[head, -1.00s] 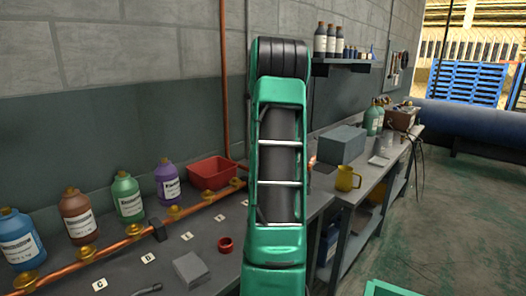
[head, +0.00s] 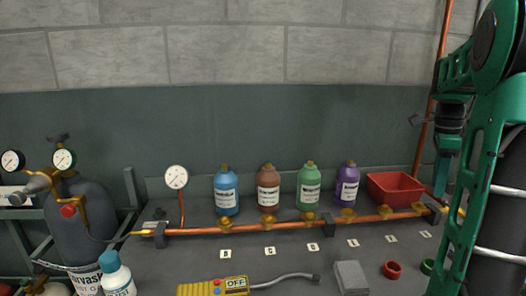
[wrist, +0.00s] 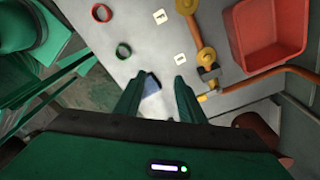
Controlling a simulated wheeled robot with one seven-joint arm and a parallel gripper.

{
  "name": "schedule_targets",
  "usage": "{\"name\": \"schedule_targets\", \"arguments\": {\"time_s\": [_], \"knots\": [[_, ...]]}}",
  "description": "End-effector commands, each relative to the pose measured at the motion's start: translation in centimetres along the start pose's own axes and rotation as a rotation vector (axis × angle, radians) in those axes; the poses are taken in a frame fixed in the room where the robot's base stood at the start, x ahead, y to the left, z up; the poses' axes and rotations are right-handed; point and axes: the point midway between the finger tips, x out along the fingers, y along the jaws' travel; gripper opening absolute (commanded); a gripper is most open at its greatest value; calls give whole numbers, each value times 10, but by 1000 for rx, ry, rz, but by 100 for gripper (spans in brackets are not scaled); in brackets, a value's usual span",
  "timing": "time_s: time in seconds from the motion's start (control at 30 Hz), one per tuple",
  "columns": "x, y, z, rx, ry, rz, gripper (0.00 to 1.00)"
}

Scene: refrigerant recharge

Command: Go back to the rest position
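My gripper (wrist: 155,82) shows in the wrist view with its two green fingers apart and nothing between them. It hangs above the grey bench, near the copper pipe's end. In the head view my green arm fills the right edge, and its fingertips cannot be made out clearly. The copper pipe (head: 290,227) with brass valves runs along the bench. Blue (head: 226,192), brown (head: 268,190), green (head: 310,188) and purple (head: 347,187) bottles stand upright behind it. A red tray (head: 395,188) is at the right; it also shows in the wrist view (wrist: 268,38).
A grey cylinder with gauges (head: 80,222) and a white bottle with a blue cap (head: 117,278) stand at the left. A yellow detector (head: 213,287), a grey block (head: 351,277), a red ring (head: 392,269) and a green ring (head: 428,266) lie towards the front.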

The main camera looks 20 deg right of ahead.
Motion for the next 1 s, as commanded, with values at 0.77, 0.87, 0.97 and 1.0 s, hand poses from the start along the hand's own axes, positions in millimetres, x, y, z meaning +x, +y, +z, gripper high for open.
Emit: {"name": "schedule_targets", "arguments": {"time_s": [0.77,0.87,0.97,1.0], "knots": [[97,290,66,-1818,-74,-73,36],[101,296,66,-1856,-78,-76,36],[101,296,66,-1856,-78,-76,36],[101,296,66,-1856,-78,-76,36]]}}
